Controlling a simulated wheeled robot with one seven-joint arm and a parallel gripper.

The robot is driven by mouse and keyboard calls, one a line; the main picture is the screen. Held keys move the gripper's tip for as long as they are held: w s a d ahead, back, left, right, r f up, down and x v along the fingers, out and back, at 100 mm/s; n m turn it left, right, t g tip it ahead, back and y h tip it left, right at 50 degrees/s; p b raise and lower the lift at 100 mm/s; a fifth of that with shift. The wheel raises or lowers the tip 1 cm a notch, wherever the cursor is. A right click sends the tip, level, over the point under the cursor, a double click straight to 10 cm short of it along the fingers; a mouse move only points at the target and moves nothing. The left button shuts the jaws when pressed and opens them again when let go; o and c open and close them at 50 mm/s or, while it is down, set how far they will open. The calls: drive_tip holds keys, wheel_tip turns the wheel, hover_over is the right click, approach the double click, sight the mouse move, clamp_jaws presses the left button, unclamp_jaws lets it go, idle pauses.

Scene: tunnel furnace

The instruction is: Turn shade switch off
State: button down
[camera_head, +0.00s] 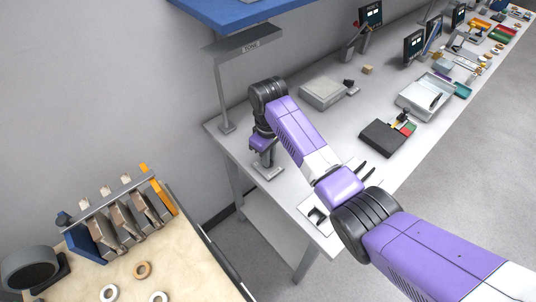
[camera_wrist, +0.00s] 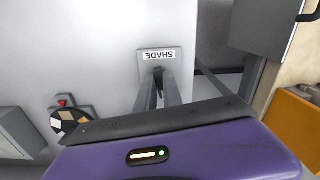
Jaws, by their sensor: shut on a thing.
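The shade switch is a grey plate on the white table with a white label reading SHADE; the plate (camera_wrist: 172,60) is at upper middle in the wrist view. In the head view the plate (camera_head: 268,173) shows at the table's near left part, below my gripper (camera_head: 266,160). In the wrist view my gripper (camera_wrist: 159,90) points at the plate, with its two fingers shut on the small dark switch lever (camera_wrist: 158,72). The fingers hide most of the lever, and I cannot tell its exact tilt.
A grey lamp-like shade (camera_head: 249,42) on a post stands behind my arm. A wooden bench with a rack (camera_head: 121,219) is at lower left.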

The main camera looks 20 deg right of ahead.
drive_tip(key=shift+w+r+n+p, duration=0.1)
drive_tip(key=shift+n+p, duration=0.35)
drive_tip(key=shift+n, duration=1.45)
drive_tip(key=c, duration=1.5)
unclamp_jaws()
drive_tip(key=shift+r+b, duration=0.65)
drive_tip(key=shift+r, duration=3.2)
drive_tip(key=shift+w, duration=0.1)
